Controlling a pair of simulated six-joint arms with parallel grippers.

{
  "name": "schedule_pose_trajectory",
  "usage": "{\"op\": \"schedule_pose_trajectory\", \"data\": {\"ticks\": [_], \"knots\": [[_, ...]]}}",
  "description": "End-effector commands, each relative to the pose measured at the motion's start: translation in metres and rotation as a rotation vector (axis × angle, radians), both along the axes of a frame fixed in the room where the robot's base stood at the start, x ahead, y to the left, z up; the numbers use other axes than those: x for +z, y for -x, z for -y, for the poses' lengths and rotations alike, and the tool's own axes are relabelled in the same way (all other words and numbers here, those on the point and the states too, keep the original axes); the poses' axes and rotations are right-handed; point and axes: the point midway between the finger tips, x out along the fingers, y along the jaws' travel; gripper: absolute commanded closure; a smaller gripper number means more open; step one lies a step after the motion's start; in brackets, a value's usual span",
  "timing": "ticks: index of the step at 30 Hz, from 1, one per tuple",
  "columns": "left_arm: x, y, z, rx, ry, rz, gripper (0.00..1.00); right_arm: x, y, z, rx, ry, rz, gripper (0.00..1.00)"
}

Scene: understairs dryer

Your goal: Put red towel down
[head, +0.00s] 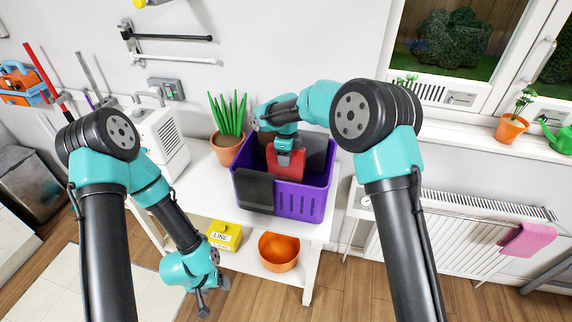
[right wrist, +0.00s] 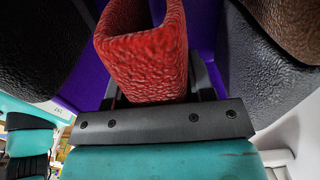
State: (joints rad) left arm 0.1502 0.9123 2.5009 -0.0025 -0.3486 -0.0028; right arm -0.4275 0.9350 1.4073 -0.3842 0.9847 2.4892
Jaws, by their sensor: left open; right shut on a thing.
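The red towel (head: 287,164) is in the purple basket (head: 303,205) on the white table. My right gripper (head: 285,150) reaches down into the basket from above and is shut on the towel. In the right wrist view, the folded towel (right wrist: 145,55) fills the space between the fingers, with purple basket wall behind it. Whether the towel touches the basket floor is hidden. My left gripper (head: 208,296) is open and empty, low in front of the table and beside the lower shelf.
A dark grey towel (head: 257,190) hangs over the basket's front left, and other dark cloth (head: 318,152) lies at its back right. A potted plant (head: 228,130) stands close left. An orange bowl (head: 278,252) and yellow box (head: 225,236) sit on the lower shelf.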

Motion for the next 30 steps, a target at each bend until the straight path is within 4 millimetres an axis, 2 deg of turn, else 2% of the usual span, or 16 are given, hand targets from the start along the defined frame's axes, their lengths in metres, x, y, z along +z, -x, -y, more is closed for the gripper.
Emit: {"op": "schedule_pose_trajectory", "data": {"ticks": [3, 8, 21, 22, 30], "knots": [[0.000, 0.000, 0.000, 0.000, 0.000, 0.000, 0.32, -0.019, 0.001, 0.000, 0.001, 0.001, -0.003, 0.75], [0.000, 0.000, 0.000, 0.000, 0.000, 0.000, 0.32, -0.039, 0.000, 0.000, 0.001, 0.001, -0.002, 0.75], [0.000, 0.000, 0.000, 0.000, 0.000, 0.000, 0.32, -0.044, 0.000, 0.000, 0.000, 0.000, 0.000, 0.75], [0.000, 0.000, 0.000, 0.000, 0.000, 0.000, 0.32, -0.044, 0.000, 0.000, 0.000, 0.000, 0.000, 0.50], [0.000, 0.000, 0.000, 0.000, 0.000, 0.000, 0.32, -0.044, 0.000, 0.000, 0.000, 0.000, 0.000, 0.26]]}}
